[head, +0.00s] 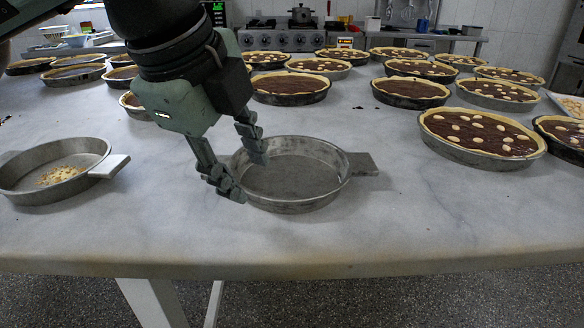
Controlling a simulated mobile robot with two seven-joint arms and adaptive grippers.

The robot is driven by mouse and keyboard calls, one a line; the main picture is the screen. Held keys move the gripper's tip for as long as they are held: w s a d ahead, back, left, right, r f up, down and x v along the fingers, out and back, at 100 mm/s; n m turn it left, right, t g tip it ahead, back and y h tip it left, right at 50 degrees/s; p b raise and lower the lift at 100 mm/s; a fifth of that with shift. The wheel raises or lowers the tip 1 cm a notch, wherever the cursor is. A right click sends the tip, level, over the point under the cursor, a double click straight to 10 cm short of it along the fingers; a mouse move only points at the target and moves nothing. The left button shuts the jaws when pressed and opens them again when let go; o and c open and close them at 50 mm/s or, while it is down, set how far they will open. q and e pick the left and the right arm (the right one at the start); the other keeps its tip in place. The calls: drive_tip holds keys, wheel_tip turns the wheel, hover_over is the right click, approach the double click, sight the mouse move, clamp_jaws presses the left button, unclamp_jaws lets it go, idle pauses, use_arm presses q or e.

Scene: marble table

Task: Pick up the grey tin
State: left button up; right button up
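The grey tin (305,172) is a round, shallow metal pan with a flat handle on its right side. It looks empty and sits on the marble table near the front edge. My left gripper (240,174) is at the tin's left rim. Its fingers are spread, one over the inside of the tin and one in front of the left wall outside it. I cannot tell whether either finger touches the rim. The fingers and hand hide part of the tin's left side. My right gripper does not show.
Another grey tin (48,168) with light crumbs in it sits at the left. Several chocolate tarts in pans fill the back and right, including a large one (481,136). The marble table (400,215) is clear in front and to the right of the middle tin.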

sight(256, 191)
use_arm(q)
drive_tip(key=x, duration=0.4)
drive_tip(key=shift+s+p, duration=0.15)
drive_tip(key=shift+p, duration=0.25)
drive_tip(key=shift+d+f, duration=0.1)
drive_tip(key=shift+f, duration=0.35)
clamp_jaws()
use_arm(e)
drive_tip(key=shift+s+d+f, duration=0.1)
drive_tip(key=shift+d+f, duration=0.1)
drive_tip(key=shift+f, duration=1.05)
use_arm(q)
drive_tip(key=shift+w, duration=0.2)
